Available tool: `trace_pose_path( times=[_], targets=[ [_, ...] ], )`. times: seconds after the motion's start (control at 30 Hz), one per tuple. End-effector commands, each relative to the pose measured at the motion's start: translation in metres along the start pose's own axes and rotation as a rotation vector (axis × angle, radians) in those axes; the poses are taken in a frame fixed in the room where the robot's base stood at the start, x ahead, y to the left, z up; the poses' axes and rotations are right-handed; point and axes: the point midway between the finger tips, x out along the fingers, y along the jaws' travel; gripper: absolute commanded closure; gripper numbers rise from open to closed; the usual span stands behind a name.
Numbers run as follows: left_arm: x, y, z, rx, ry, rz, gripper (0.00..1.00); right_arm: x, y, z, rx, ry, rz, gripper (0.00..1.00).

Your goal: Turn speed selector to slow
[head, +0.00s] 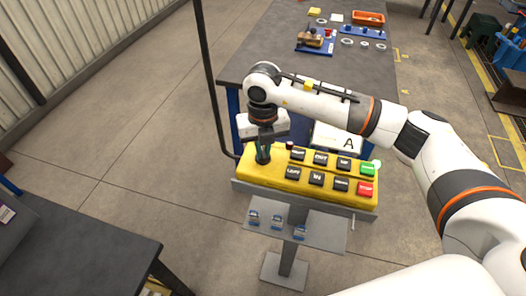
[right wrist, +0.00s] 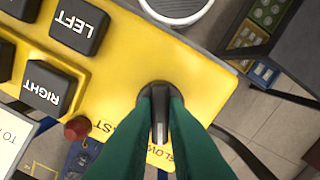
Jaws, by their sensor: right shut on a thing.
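The yellow control box (head: 272,182) stands on a grey pedestal in the head view. The speed selector, a black knob (right wrist: 160,127), sits at its left end. My right gripper (head: 263,155) comes down over the knob. In the right wrist view its green fingers (right wrist: 160,97) are shut on the knob's handle from both sides. The handle runs up and down in that view, its lower part near the partly hidden "SLOW" label (right wrist: 163,160). A partly covered "FAST" label (right wrist: 103,125) lies to the left. My left gripper is not in view.
Black push buttons (head: 320,159), a green button (head: 368,169) and a red button (head: 365,188) fill the box to the right. A small red knob (right wrist: 77,128) is near the selector. A dark workbench (head: 265,50) stands behind, and a dark table (head: 95,235) at front left.

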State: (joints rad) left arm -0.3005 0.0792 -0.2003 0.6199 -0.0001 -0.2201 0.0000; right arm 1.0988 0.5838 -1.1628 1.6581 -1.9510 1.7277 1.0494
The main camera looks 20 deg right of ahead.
Motion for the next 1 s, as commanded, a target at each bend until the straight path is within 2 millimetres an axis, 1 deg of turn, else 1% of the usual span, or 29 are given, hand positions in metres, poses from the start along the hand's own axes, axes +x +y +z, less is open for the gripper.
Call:
trace_pose_path(
  times=[0.1, 0.57, 0.6, 0.67, 0.7, 1.0],
  targets=[
    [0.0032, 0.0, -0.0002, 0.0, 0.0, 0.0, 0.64, -0.0012, 0.0003, -0.0013, -0.02, 0.005, -0.001, 1.0],
    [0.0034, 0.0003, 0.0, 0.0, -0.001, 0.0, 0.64, -0.0023, 0.0002, -0.0013, -0.032, 0.005, -0.001, 1.0],
    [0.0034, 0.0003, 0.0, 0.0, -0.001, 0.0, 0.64, -0.0023, 0.0002, -0.0013, -0.032, 0.005, -0.001, 0.83],
    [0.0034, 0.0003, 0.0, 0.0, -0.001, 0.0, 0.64, -0.002, 0.0002, -0.0011, -0.031, 0.004, -0.001, 0.73],
    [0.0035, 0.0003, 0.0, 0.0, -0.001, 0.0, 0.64, -0.0019, 0.0002, -0.001, -0.031, 0.004, -0.001, 0.67],
    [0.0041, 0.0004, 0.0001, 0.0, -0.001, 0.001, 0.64, -0.0017, 0.0001, -0.0006, -0.031, 0.002, 0.0, 0.66]
  ],
)
